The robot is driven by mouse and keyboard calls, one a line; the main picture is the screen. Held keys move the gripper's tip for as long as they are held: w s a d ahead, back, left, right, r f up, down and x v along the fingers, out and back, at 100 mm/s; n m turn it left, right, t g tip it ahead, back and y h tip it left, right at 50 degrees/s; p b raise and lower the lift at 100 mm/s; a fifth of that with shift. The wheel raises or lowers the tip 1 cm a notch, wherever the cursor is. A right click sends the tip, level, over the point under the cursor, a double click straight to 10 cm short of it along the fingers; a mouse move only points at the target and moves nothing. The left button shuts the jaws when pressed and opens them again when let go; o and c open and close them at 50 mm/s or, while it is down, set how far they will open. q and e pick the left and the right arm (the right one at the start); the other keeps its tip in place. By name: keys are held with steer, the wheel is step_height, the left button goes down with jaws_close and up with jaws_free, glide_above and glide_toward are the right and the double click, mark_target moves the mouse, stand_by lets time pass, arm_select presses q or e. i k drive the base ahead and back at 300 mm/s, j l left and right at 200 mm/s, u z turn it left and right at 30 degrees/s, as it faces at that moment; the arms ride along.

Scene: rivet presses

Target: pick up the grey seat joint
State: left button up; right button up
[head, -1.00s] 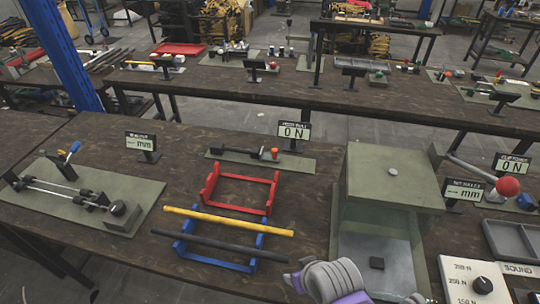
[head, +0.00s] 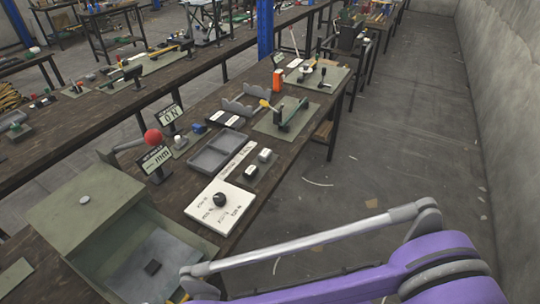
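I cannot tell for sure which thing is the grey seat joint. A small pale grey disc (head: 85,199) lies on top of the green press box (head: 88,225) at the lower left. My purple and silver arm comes in from the right along the bottom, in front of the table's near edge. No fingertips of either gripper show.
A white dial panel (head: 236,210) and an empty grey tray (head: 214,152) lie right of the press box. A red-knobbed lever (head: 153,136) and small displays stand behind. A green plate with a clamp (head: 287,118) and an orange bottle (head: 278,80) are farther along. Open floor lies right.

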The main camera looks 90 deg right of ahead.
mark_target(264, 155)
steer(key=k+z, duration=0.35)
steer(key=k+l+z, duration=0.1)
steer(key=z, duration=2.05)
steer(key=k+j+z, duration=0.55)
steer(key=i+l+u, duration=0.15)
steer(key=i+l, duration=0.2)
steer(key=i+l+u, duration=0.2)
steer(key=i+l, duration=0.2)
steer(key=i+l+u, duration=0.15)
steer(key=i+l, duration=0.35)
steer(key=i+l+u, duration=0.2)
steer(key=i+l, duration=0.15)
steer(key=l, duration=0.15)
steer(key=i+l+u, duration=0.15)
steer(key=i+l, duration=0.15)
steer(key=l, duration=0.25)
